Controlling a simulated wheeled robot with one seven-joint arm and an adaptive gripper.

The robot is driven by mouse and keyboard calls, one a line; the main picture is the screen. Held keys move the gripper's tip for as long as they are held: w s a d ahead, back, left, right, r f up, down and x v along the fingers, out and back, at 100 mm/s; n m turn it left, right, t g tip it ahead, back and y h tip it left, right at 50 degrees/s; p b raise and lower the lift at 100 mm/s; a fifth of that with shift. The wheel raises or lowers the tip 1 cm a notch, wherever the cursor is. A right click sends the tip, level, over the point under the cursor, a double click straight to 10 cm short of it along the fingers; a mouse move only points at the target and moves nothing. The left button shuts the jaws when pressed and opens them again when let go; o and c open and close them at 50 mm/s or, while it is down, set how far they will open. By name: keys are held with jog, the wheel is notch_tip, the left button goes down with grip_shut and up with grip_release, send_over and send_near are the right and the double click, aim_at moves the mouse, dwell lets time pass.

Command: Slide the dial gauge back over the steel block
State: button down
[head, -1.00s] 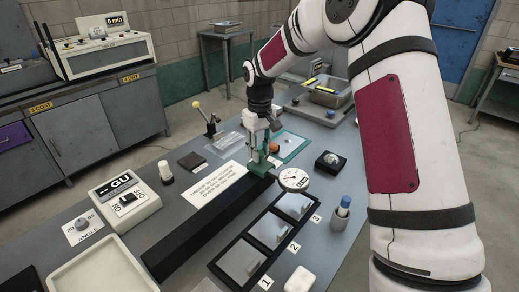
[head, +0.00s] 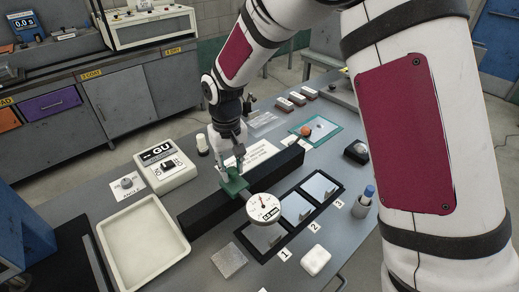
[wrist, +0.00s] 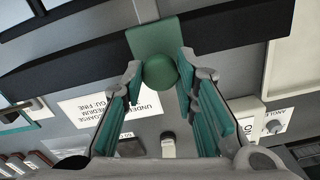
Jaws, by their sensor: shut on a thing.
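The dial gauge (head: 264,208) has a round white face on a green carriage (head: 234,186), which sits on a long black rail (head: 195,215). The face overhangs the black tray near slots 1 and 2. My gripper (head: 230,171) is shut on the carriage's green knob; in the wrist view the knob (wrist: 160,73) sits between the two fingers (wrist: 160,82). A grey speckled square block (head: 229,260) lies on the bench in front of the tray, apart from the gauge. I cannot tell whether it is the steel block.
The black tray (head: 268,258) holds grey plates in slots numbered 1, 2 and 3. A white block (head: 316,261) lies beside it. A cream tray (head: 107,232) and the GU box (head: 165,168) stand left of the rail. A blue-capped holder (head: 365,203) stands at the right.

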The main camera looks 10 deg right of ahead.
jog(key=s+a, duration=0.2)
jog(key=a, duration=0.1)
jog(key=s+a, duration=0.2)
jog(key=a, duration=0.2)
jog(key=s+a, duration=0.3)
jog(key=shift+a+p, duration=0.4)
jog(key=c, duration=1.3)
grip_release()
jog(key=shift+s+a, duration=0.1)
jog(key=shift+r, duration=0.15)
jog(key=shift+r, duration=0.3)
notch_tip(320, 180, up, 11)
jog(key=shift+r, duration=0.1)
